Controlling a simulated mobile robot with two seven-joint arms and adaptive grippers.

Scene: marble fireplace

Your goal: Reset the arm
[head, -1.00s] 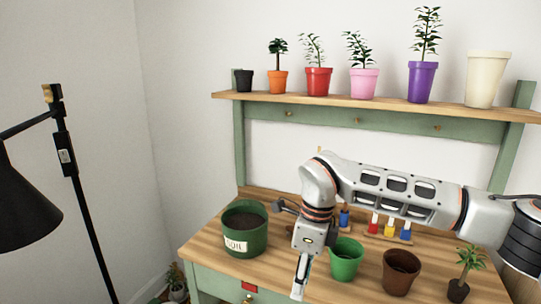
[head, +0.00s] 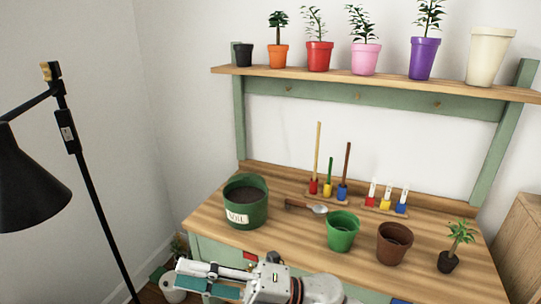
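My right gripper (head: 190,275) shows at the bottom of the head view, pointing left in front of the workbench's front edge. It is low and clear of the things on the bench. No object shows in it, but its angle does not show whether the fingers are apart. Part of my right arm (head: 320,290) runs along the bottom edge, and the rest is out of frame. My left gripper is not in view.
The wooden bench (head: 290,240) holds a soil pot (head: 245,212), trowel (head: 307,207), green pot (head: 342,232), brown pot (head: 394,245), small plant (head: 455,252) and racked tools (head: 329,188). Potted plants line the shelf (head: 380,83). A black lamp (head: 35,190) stands left.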

